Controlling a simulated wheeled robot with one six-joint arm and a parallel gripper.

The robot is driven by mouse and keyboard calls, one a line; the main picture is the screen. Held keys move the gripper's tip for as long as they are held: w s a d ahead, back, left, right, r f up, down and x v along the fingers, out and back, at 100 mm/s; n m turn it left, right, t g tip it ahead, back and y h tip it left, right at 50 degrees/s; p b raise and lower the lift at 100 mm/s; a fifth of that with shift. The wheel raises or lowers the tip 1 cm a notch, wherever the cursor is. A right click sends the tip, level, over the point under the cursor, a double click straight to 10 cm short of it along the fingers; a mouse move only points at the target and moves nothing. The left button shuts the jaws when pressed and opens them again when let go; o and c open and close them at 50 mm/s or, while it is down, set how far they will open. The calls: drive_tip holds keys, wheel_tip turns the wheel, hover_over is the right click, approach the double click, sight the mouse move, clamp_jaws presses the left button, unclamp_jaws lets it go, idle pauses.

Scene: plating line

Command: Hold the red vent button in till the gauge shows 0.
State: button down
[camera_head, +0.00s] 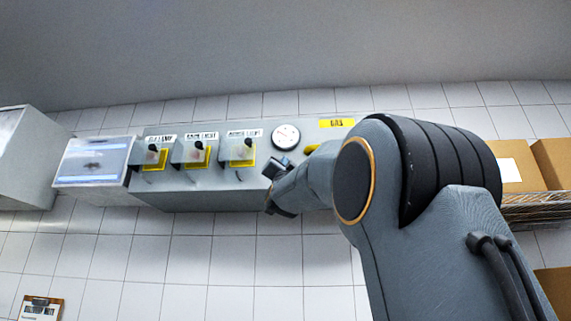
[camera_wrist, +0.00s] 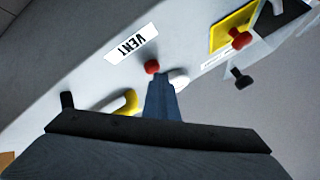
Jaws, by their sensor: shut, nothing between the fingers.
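The red vent button (camera_wrist: 152,67) sits on the grey panel beside a white label reading VENT (camera_wrist: 131,43) in the wrist view. My gripper (camera_wrist: 157,82) is shut and empty, its fingertips right at the button and overlapping its lower edge in the picture. I cannot tell whether they touch it or press it in. In the head view my arm hides the button. The round white gauge (camera_head: 286,134) shows at the top of the panel, with a small red mark on its face. Its reading is too small to make out.
Several covered switches on yellow plates, one here (camera_head: 242,152), line the panel left of the gauge. A yellow handle (camera_wrist: 123,103) is close beside my fingers. Cardboard boxes (camera_head: 516,165) stand on a wire shelf at right.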

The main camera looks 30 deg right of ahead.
drive_tip(key=shift+s+a, duration=0.1)
idle(0.8)
drive_tip(key=shift+s+a+b, duration=0.4)
drive_tip(key=shift+s+b, duration=0.25)
drive_tip(key=shift+b, duration=0.05)
drive_tip(key=shift+s+a+b, duration=0.7)
drive_tip(key=shift+s, duration=0.35)
drive_tip(key=shift+s+a+b, duration=0.65)
drive_tip(key=shift+s+a, duration=0.05)
drive_tip(key=shift+s, duration=0.3)
drive_tip(key=shift+w+f, duration=0.1)
drive_tip(key=shift+f, duration=0.05)
